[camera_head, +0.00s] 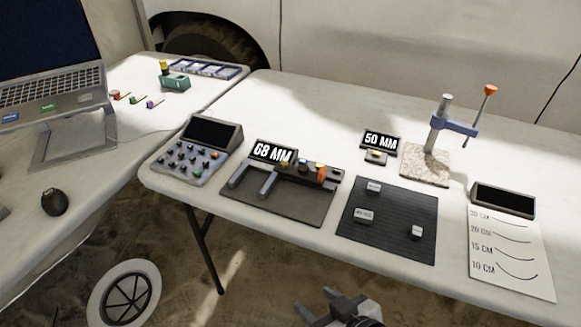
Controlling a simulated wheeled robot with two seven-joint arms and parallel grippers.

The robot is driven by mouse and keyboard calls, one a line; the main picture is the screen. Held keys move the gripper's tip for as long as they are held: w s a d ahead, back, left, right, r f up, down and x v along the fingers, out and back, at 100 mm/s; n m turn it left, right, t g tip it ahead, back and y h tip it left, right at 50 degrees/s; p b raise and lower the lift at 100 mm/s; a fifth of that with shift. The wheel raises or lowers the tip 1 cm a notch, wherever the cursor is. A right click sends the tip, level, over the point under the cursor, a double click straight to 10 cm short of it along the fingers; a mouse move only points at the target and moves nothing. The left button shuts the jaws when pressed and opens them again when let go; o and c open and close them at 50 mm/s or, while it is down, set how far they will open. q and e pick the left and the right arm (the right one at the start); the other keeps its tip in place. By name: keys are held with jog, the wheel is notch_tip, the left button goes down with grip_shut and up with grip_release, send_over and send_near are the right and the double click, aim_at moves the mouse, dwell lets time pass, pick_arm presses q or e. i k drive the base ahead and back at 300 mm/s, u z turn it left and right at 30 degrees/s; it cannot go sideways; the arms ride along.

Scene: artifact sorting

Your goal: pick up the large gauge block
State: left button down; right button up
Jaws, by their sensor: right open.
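Three small pale gauge blocks lie apart on a dark ribbed mat (398,251) near the table's front edge. The block at the mat's left (364,215) looks the largest. A smaller block (373,187) lies behind it, and another block (416,232) lies at the right. Their markings are too small to read. My right gripper (316,301) is at the bottom edge of the view, open and empty, in front of the table and well apart from the blocks. My left gripper is not in view.
Left of the mat is a caliper-like device on a dark board (300,212) with a "68 MM" display (271,151). Behind the mat are a "50 MM" display (381,141) and a stand (437,125) with a lever. A marked sheet (512,262) lies right.

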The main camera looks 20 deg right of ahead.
aim_at(363, 216)
jog(key=z, duration=1.1)
